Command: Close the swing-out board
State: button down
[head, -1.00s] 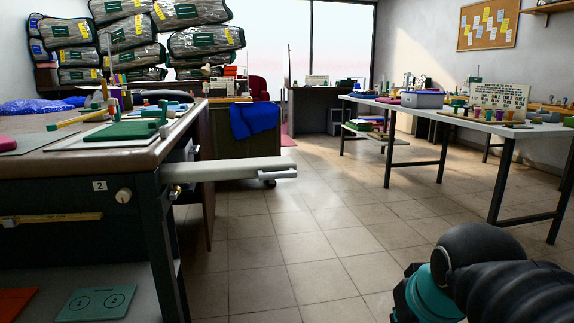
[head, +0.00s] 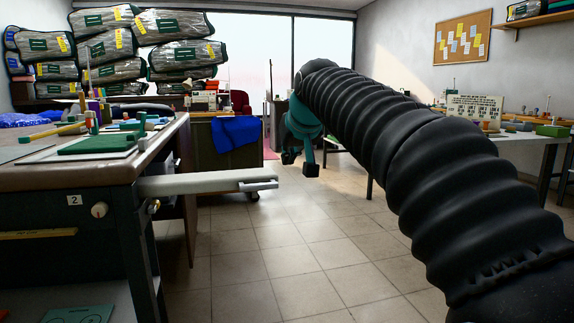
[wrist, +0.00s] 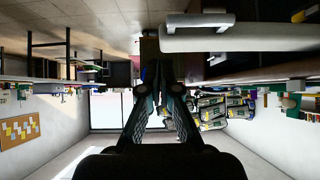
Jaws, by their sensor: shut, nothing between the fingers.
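The swing-out board (head: 205,184) is a pale, padded-looking board sticking out to the right from the side of the brown workbench. It has a grey metal piece at its free end. My gripper (head: 299,166) is to the right of that end in the head view, slightly higher in the picture, with a visible gap. Its fingers are shut and empty. In the upside-down wrist view, the board (wrist: 250,39) crosses the upper right, and my gripper (wrist: 159,92) points ahead, apart from it.
The brown workbench (head: 60,177) with a green block and tools stands at left. A blue cloth (head: 234,133) hangs from a cabinet behind the board. Bagged comforters (head: 175,25) are stacked at the back left. The tiled floor (head: 240,260) below the board is clear.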

jog(key=x, duration=0.9)
